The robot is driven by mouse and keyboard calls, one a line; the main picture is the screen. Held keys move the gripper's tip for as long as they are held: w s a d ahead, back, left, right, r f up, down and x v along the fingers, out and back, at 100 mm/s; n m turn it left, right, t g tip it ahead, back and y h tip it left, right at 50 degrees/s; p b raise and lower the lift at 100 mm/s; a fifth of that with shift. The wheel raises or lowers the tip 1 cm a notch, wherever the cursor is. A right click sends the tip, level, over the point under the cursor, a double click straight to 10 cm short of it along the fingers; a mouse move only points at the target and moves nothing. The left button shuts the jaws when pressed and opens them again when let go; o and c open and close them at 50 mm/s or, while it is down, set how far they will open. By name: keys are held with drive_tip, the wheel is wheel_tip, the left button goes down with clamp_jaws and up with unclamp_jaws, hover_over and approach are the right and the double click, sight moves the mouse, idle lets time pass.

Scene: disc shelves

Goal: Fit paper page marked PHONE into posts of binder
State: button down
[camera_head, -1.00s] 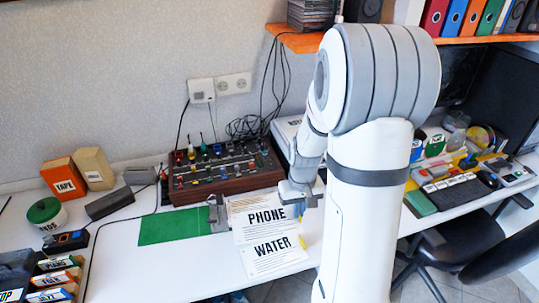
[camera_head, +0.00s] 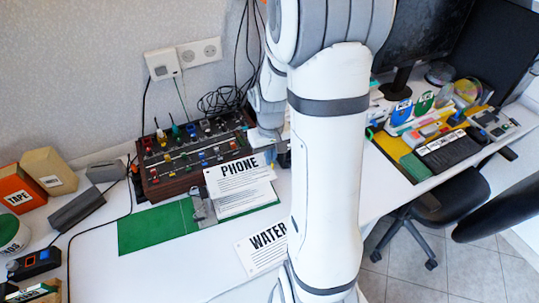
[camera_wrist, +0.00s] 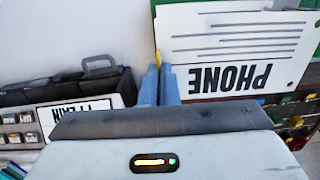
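The PHONE page (camera_head: 236,178) is white with bold black lettering; it also shows upside down in the wrist view (camera_wrist: 235,45). My gripper (camera_head: 270,155) is at the page's right edge in the head view. In the wrist view its blue fingers (camera_wrist: 160,85) are close together on the page's edge, and the page appears pinched between them. The page is over the right part of the open green binder (camera_head: 150,230), above another white page (camera_head: 243,203). The binder's grey metal post mechanism (camera_head: 201,207) is at its middle, just left of the page; its posts are too small to make out.
The WATER page (camera_head: 262,248) lies on the white desk in front, partly behind my arm. A brown knob panel (camera_head: 190,155) stands right behind the binder. A dark box (camera_head: 77,210) and an orange TAPE box (camera_head: 18,190) are at left.

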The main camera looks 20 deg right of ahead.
drive_tip(key=shift+s+f+b, duration=0.1)
drive_tip(key=shift+f+b, duration=2.2)
drive_tip(key=shift+f, duration=0.6)
drive_tip(key=shift+f+b, duration=1.6)
drive_tip(key=shift+f, duration=0.35)
drive_tip(key=c, duration=2.1)
unclamp_jaws()
drive_tip(key=o, duration=0.5)
drive_tip(key=shift+r+p, duration=0.5)
drive_tip(key=shift+r, duration=3.45)
